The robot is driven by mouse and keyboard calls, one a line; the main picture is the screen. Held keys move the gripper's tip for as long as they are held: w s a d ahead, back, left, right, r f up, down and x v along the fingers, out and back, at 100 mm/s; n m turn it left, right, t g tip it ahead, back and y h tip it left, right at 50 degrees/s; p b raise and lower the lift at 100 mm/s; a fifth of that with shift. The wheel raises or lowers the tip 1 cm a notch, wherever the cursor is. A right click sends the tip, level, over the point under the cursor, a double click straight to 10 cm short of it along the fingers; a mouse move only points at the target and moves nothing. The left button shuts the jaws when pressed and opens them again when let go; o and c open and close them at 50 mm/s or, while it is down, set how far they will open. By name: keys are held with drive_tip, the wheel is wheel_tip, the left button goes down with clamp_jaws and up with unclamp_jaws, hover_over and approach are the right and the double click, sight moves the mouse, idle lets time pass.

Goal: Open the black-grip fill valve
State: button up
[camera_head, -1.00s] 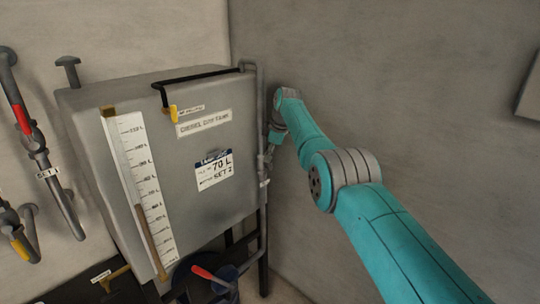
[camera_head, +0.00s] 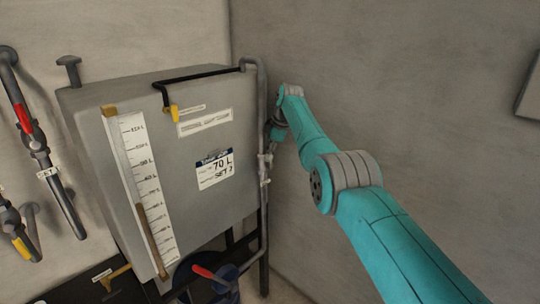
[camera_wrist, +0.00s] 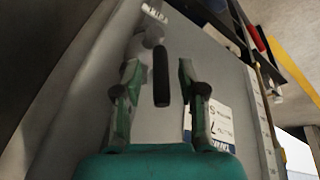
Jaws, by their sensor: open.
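The black grip (camera_wrist: 161,77) of the fill valve shows in the wrist view as a short dark bar. It appears between the two fingers of my gripper (camera_wrist: 158,74), with gaps on both sides. My gripper is open and not closed on it. The grip lies along the finger direction in the picture, and a rounded grey part (camera_wrist: 153,38) sits at its far end. In the head view, my gripper (camera_head: 268,150) is small beside the vertical pipe (camera_head: 263,205) at the tank's right side, and the black grip cannot be made out there.
The grey day tank (camera_head: 190,150) carries a level gauge (camera_head: 146,195) and a 70 L label (camera_head: 214,170). A red-handled valve (camera_head: 203,272) sits below it. Red-grip (camera_head: 24,118) and yellow-grip (camera_head: 20,247) valves are on the left wall. Bare wall (camera_head: 410,90) lies right of the tank.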

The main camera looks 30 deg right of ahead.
drive_tip(key=v, duration=1.1)
drive_tip(key=shift+a, duration=0.1)
